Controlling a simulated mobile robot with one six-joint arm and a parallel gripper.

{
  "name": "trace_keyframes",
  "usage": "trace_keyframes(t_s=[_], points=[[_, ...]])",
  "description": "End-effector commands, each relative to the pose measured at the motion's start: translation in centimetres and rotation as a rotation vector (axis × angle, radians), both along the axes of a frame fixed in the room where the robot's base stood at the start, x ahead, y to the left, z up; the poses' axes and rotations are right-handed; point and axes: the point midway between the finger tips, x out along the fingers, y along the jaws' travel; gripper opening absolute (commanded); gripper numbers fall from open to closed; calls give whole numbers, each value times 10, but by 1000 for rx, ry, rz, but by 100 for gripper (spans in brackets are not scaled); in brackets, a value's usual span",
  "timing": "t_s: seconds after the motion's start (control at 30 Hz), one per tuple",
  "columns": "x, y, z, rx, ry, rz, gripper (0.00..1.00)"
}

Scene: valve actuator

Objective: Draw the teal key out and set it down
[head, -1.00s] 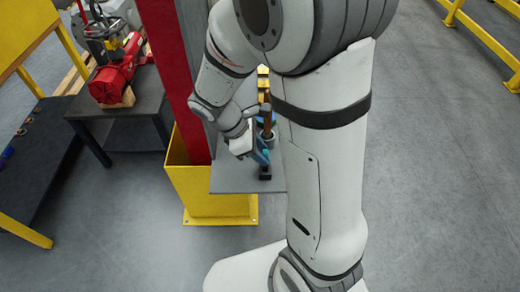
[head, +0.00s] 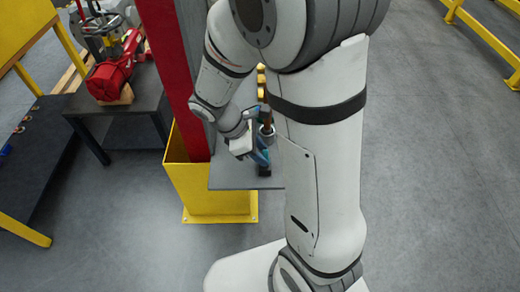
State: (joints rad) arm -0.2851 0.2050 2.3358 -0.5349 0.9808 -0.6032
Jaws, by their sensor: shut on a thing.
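My gripper (head: 262,157) is low over the grey shelf (head: 230,184), in front of the red post. It is shut on a small teal-blue thing, which I take to be the teal key (head: 264,153). The key is mostly hidden by the gripper and is too small to show its shape. A small black block (head: 265,171) sits on the shelf right below the gripper. I cannot tell whether the key is still in it.
The red post (head: 175,75) rises from a yellow base (head: 205,192) on the left. A dark table (head: 125,105) with a red tool (head: 110,75) is farther left. Bare shelf shows left of the gripper.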

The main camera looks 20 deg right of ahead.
Motion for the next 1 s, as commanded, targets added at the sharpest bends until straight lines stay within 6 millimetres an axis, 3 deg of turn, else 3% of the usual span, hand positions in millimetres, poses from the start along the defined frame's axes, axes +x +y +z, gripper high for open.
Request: trace_keyframes(t_s=[0.4,0.43,0.73,1.0], points=[[0,0,-12,0,0,1,6],[0,1,-11,0,0,1,35],[0,1,-10,0,0,1,59],[1,2,-8,0,-1,2,59]])
